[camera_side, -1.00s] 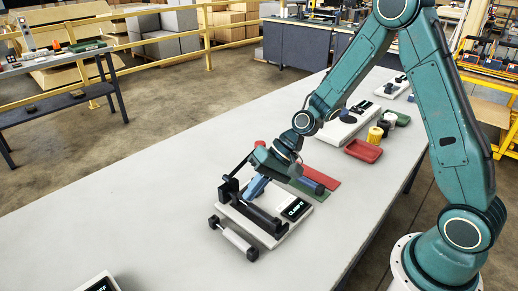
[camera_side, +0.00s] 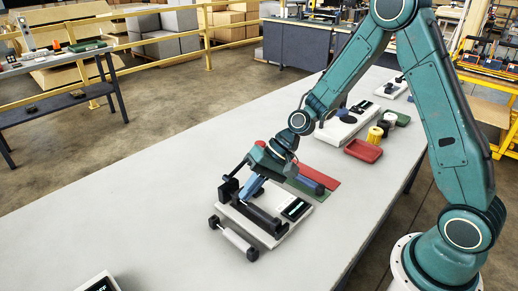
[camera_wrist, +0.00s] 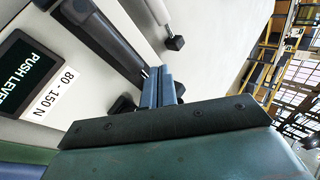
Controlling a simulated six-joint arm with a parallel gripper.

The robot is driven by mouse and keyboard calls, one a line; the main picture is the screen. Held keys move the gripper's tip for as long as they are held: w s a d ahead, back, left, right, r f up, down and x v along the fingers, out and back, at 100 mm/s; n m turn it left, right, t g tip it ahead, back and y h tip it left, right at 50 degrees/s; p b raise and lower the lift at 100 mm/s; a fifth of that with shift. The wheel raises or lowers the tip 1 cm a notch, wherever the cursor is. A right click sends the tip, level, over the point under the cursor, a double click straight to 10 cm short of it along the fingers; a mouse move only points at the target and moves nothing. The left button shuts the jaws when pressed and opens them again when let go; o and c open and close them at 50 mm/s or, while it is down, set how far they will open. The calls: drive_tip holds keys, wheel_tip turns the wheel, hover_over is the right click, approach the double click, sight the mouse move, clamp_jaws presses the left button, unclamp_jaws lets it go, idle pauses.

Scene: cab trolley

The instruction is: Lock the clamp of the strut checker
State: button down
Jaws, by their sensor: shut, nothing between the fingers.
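The strut checker (camera_side: 266,236) is a pale base plate on the table with black fittings and a small dark display (camera_side: 295,209). In the wrist view the display (camera_wrist: 22,72) reads "PUSH LEVER", beside a label (camera_wrist: 54,92) reading "80 - 150 N". A black clamp part (camera_side: 229,188) stands at the checker's left end. A dark cylinder (camera_wrist: 105,35) lies along the base. My gripper (camera_side: 248,192) has blue fingers, shut and empty, low beside the black clamp part. In the wrist view the shut fingers (camera_wrist: 158,84) are near black fittings; contact cannot be told.
A pale rod with black ends (camera_side: 234,237) lies along the checker's front left side. Red and green mats (camera_side: 321,171) with a blue-grey cylinder (camera_side: 311,185) lie behind. A red tray (camera_side: 363,151) and another device (camera_side: 340,126) stand farther back.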

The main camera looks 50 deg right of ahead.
drive_tip(key=shift+s+d+r, duration=0.1)
drive_tip(key=shift+s+r, duration=0.05)
drive_tip(key=shift+s, duration=0.6)
drive_tip(key=s, duration=0.1)
drive_tip(key=s+r, duration=0.1)
drive_tip(key=shift+s+d, duration=0.15)
drive_tip(key=shift+s, duration=0.2)
drive_tip(key=s+r, duration=0.6)
drive_tip(key=r, duration=0.1)
drive_tip(key=shift+d, duration=0.35)
drive_tip(key=shift+s, duration=0.1)
drive_tip(key=s+d+r+n+t+h, duration=0.2)
drive_tip(key=s+d+r+n+h, duration=0.2)
drive_tip(key=s+d+r+h, duration=0.3)
drive_tip(key=shift+s+d+r+t+h, duration=0.3)
drive_tip(key=shift+s+d+r, duration=0.8)
drive_tip(key=shift+s+r, duration=1.7)
